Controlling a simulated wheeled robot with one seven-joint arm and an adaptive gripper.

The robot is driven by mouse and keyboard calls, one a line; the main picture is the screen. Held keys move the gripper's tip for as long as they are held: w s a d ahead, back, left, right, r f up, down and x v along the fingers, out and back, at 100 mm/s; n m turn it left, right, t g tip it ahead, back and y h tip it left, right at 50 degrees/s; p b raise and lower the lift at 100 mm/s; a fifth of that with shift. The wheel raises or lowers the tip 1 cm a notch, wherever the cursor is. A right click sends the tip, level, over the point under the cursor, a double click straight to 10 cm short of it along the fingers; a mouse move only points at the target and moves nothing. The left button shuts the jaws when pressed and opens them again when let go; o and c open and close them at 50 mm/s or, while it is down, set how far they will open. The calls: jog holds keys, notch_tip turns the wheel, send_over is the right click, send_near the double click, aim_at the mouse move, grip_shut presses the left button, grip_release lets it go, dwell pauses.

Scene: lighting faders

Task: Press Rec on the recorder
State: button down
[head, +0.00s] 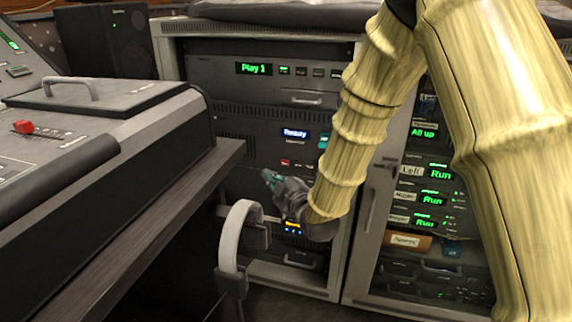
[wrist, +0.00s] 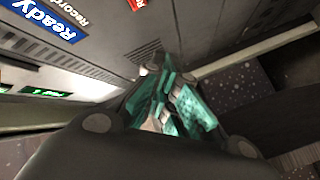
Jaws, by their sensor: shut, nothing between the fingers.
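The recorder (head: 257,137) is a grey panel in the left rack, with a blue "Ready" display (head: 295,133) in the head view. A small red button (head: 285,162) sits below the display. In the wrist view the "Ready" display (wrist: 42,20) is at the upper left, and a red patch (wrist: 137,4) is cut off by the top edge. My gripper (head: 268,176) is shut and empty, below and left of the red button in the head view. Its teal fingers (wrist: 165,88) show in the wrist view, apart from the red patch. Whether they touch the panel is unclear.
A "Play 1" unit (head: 253,69) is above the recorder. A right rack holds several units with green "Run" displays (head: 432,201).

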aim_at(281, 166)
jog(key=shift+w+d, duration=0.3)
jog(key=shift+w, duration=0.65)
jog(key=shift+w+d, duration=0.35)
jog(key=shift+w, duration=0.55)
jog(key=shift+w+d, duration=0.3)
jog(key=shift+w, duration=0.65)
jog(key=shift+w, duration=0.2)
jog(key=shift+w+d+p, duration=0.15)
jog(key=shift+w+p, duration=0.1)
jog(key=shift+p, duration=0.05)
jog(key=shift+w+d, duration=0.1)
jog(key=shift+w, duration=0.2)
jog(key=shift+s, duration=0.1)
jog(key=shift+s+a+p, duration=0.25)
jog(key=shift+s+p, duration=0.05)
jog(key=shift+s, duration=0.3)
dwell(0.4)
jog(key=shift+s+a+p, duration=0.1)
jog(key=shift+s+a, duration=0.15)
jog(key=shift+s, duration=0.55)
jog(key=shift+s+a+p, duration=0.15)
jog(key=shift+s+a, duration=0.1)
jog(key=shift+s, duration=0.55)
jog(key=shift+s+a+p, duration=0.1)
jog(key=shift+s+a, duration=0.15)
jog(key=shift+s, duration=0.55)
